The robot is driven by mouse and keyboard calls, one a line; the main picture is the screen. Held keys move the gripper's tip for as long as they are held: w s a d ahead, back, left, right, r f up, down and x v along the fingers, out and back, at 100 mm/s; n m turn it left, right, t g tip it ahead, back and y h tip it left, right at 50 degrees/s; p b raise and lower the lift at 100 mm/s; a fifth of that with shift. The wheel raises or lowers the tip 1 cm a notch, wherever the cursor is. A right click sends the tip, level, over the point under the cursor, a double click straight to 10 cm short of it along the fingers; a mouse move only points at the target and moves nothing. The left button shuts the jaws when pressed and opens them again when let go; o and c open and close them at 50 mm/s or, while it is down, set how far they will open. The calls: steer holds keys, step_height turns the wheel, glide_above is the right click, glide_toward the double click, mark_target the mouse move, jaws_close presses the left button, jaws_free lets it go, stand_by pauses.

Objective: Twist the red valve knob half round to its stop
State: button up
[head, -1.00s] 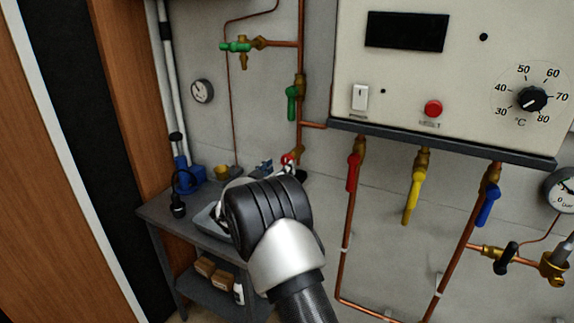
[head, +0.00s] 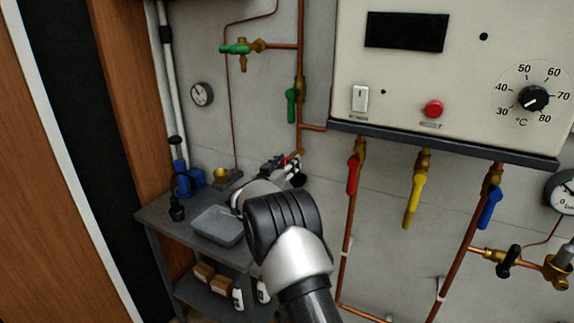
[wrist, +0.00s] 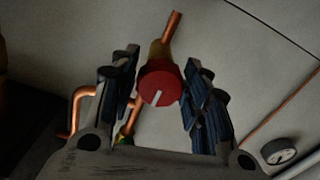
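The red valve knob (wrist: 160,83) shows in the wrist view, on a brass fitting with a copper pipe. Its white mark points down, slightly left. My gripper (wrist: 162,98) is open, with one dark ribbed finger on each side of the knob. Gaps show between the fingers and the knob; I cannot tell how deep the knob lies between the fingertips. In the head view my gripper (head: 291,170) is beyond my wrist, near the lower end of the vertical copper pipe (head: 300,60). A little red shows there, but the knob is mostly hidden.
A grey bench (head: 160,212) with a tray (head: 218,226) and a blue pump-like tool (head: 182,178) stands left of my arm. Red (head: 353,174), yellow (head: 414,200) and blue (head: 488,206) lever valves hang under the boiler panel (head: 400,70) at right.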

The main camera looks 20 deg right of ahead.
steer(key=c, duration=0.7)
steer(key=shift+m, duration=0.3)
steer(key=m+b, duration=0.1)
steer(key=m, duration=0.2)
steer(key=shift+f, duration=0.1)
steer(key=m+b, duration=0.1)
steer(key=m, duration=0.3)
steer(key=shift+b, duration=0.35)
steer(key=m+b, duration=0.2)
steer(key=m, duration=0.2)
steer(key=shift+m, duration=0.3)
steer(key=m, duration=0.5)
steer(key=shift+m, duration=0.4)
